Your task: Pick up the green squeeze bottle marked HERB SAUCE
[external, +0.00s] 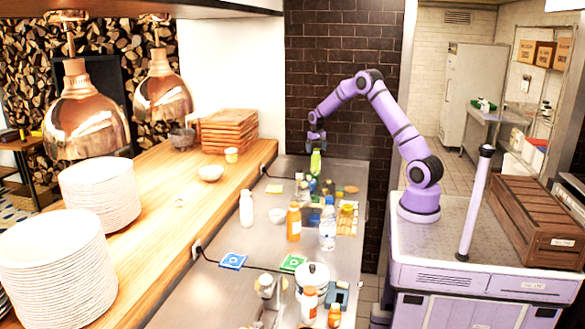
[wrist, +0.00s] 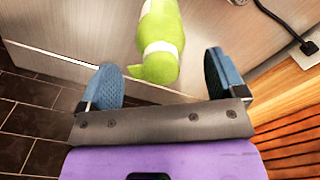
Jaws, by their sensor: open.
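A green squeeze bottle (external: 315,163) stands near the far end of the steel counter, behind a cluster of other bottles. Its marking cannot be read. The green bottle also shows in the wrist view (wrist: 160,30), its rounded green end pointing toward my gripper and a pale band around it. My gripper (external: 316,140) is just above the bottle in the external view, pointing down. In the wrist view my gripper (wrist: 163,80) has its two blue fingers wide apart with nothing gripped. The bottle's green end lies close to the gap between the fingertips.
An orange bottle (external: 294,222), a clear water bottle (external: 328,226) and a white bottle (external: 246,208) stand nearer on the counter. A wooden ledge (external: 180,200) runs along the left. A dark brick wall (external: 335,90) stands behind. A cable (wrist: 285,25) shows at upper right.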

